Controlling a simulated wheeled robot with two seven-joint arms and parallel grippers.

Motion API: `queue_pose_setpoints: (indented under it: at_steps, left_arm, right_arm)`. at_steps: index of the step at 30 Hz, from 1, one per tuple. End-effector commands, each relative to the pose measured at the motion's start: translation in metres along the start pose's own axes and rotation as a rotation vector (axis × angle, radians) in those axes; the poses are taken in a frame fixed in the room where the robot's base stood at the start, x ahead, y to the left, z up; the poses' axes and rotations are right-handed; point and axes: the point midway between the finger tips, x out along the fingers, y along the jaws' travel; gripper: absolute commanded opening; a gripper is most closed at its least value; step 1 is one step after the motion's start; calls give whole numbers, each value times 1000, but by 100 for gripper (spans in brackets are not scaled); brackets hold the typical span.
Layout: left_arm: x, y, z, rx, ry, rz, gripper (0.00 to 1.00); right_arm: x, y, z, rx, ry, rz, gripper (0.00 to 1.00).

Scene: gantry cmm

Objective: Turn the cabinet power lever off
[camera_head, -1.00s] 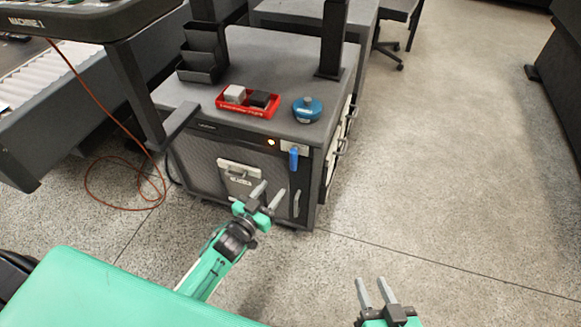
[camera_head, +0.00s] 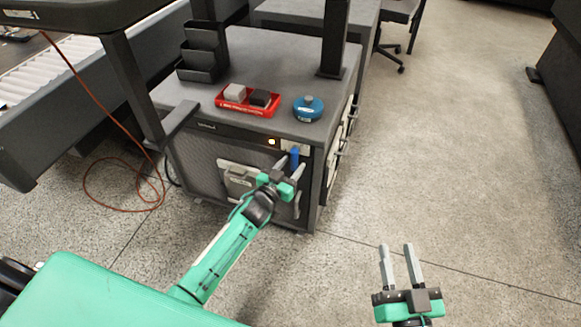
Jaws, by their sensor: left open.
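The cabinet (camera_head: 218,160) is a dark grey box with a perforated front. Its blue power lever (camera_head: 294,157) hangs down from a light plate at the upper right of the front, beside a lit amber lamp (camera_head: 271,142). My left gripper (camera_head: 288,168) is open in front of the cabinet, with its fingers pointing up at the lever's lower end. The lever's lower part is partly hidden by the fingers; I cannot tell whether they touch it. My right gripper (camera_head: 402,252) is open and empty over the floor at the lower right.
On the cabinet top are a red tray (camera_head: 247,111) with a light and a dark block, a blue round object (camera_head: 307,109), and a black stepped holder (camera_head: 203,58). An orange cable (camera_head: 88,182) loops on the floor at left. The floor at right is clear.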

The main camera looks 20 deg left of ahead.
Motion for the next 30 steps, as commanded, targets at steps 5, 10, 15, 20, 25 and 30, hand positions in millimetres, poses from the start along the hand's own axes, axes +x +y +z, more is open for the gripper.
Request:
queue_pose_setpoints:
  at_steps: [5, 10, 15, 20, 25, 30]
  left_arm:
    - [0, 0, 0, 0, 0, 0, 32]
    - [0, 0, 0, 0, 0, 0, 0]
    - [0, 0, 0, -1, 0, 0, 0]
    - [0, 1, 0, -20, 4, 0, 0]
    - [0, 4, -1, -89, 18, -1, 0]
    - [1, 9, -2, -207, 41, -1, 0]
  right_arm:
    - [0, 0, 0, 0, 0, 0, 36]
    - [0, 0, 0, 0, 0, 0, 36]
    - [0, 0, 0, 0, -1, 0, 36]
    - [0, 0, 1, 1, -12, 0, 36]
    - [-7, -5, 19, 16, -103, -2, 36]
    - [-18, -10, 41, 34, -228, -6, 36]
